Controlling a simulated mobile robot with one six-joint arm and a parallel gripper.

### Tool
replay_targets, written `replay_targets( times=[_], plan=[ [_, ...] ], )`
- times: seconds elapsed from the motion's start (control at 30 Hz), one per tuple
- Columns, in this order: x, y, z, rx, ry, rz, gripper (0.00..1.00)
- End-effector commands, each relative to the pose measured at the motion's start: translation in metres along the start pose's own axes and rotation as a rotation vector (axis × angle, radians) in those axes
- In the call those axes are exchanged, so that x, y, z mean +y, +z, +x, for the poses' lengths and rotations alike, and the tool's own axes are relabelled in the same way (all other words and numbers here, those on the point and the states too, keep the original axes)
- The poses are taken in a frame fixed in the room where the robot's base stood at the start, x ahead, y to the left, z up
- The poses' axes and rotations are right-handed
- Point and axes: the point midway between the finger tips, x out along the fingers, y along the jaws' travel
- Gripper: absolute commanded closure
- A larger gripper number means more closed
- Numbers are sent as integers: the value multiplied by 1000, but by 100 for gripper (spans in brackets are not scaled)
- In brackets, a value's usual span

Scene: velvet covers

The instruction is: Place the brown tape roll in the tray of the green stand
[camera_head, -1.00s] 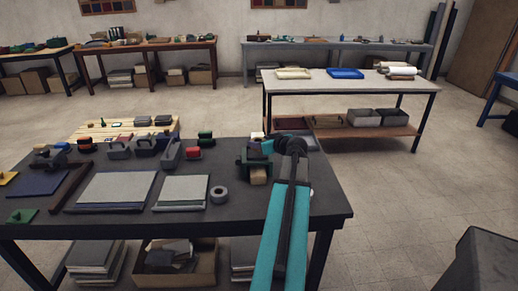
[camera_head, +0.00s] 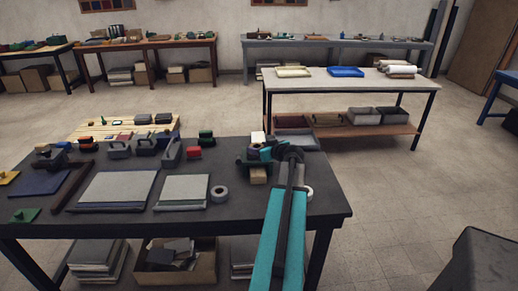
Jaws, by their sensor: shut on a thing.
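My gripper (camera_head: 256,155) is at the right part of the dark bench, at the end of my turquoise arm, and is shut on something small. The held thing is mostly hidden by the dark jaws and wrist; I take it to be the brown tape roll but cannot make out its shape. A tan block-like thing (camera_head: 258,174) shows just below the gripper; I cannot tell whether they touch. The green stand and its tray cannot be picked out clearly among the dark shapes around the gripper.
A grey tape roll (camera_head: 219,194) lies left of the gripper. A pale roll (camera_head: 308,192) shows partly behind my arm. Flat boards (camera_head: 118,187) and several tools cover the bench's left side. The bench's (camera_head: 326,207) right front corner is clear.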

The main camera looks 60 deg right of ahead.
Motion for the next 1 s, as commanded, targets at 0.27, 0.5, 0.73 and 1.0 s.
replay_targets(
  times=[0.27, 0.5, 0.73, 1.0],
  plan=[
    [0, 2, 0, 0, 0, 0, 29],
    [0, 2, 0, 0, 0, 0, 29],
    [0, -1, -1, 0, 0, 0, 29],
    [0, 1, -23, 0, 2, 0, 29]
  ],
)
